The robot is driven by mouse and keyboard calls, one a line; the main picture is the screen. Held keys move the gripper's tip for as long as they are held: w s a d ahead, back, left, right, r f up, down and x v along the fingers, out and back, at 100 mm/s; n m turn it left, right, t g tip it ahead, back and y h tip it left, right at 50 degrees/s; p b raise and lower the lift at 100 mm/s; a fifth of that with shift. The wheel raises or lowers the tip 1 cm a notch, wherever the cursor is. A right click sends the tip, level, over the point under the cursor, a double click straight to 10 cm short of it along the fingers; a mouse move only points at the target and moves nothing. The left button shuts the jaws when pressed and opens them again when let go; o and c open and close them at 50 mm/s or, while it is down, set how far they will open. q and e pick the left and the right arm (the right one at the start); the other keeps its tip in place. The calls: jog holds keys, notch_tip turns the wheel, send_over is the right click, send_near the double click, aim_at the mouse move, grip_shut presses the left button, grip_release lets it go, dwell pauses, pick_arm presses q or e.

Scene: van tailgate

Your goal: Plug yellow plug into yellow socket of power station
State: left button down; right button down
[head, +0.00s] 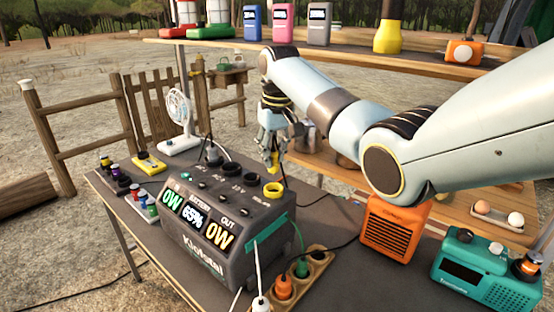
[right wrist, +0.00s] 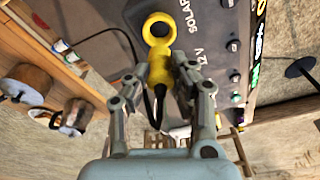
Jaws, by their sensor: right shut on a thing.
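The power station (head: 213,228) is a dark grey box with lit displays on the table. The yellow socket (head: 273,190) is a raised ring on its top, near the right end; it also shows in the right wrist view (right wrist: 148,33). My right gripper (head: 271,150) is shut on the yellow plug (head: 273,162), which is held above the socket, apart from it in the head view. In the right wrist view the plug (right wrist: 160,68) sits between the fingertips, its tip overlapping the ring's near edge; a black cable trails from it. My left gripper is not in view.
An orange heater-like box (head: 394,230) and a teal radio (head: 487,270) stand right of the station. A power strip (head: 318,265) with plugs lies in front. A white fan (head: 180,118) stands behind. A shelf with several devices runs across the back.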

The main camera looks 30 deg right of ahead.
aim_at(274, 172)
jog(key=shift+f, duration=0.1)
jog(key=shift+f+b, duration=0.55)
jog(key=shift+f, duration=0.85)
jog(key=shift+p, duration=0.55)
jog(key=shift+f, duration=0.15)
jog(key=shift+f+b, duration=0.4)
jog(key=shift+f, duration=1.05)
jog(key=c, duration=1.1)
grip_release()
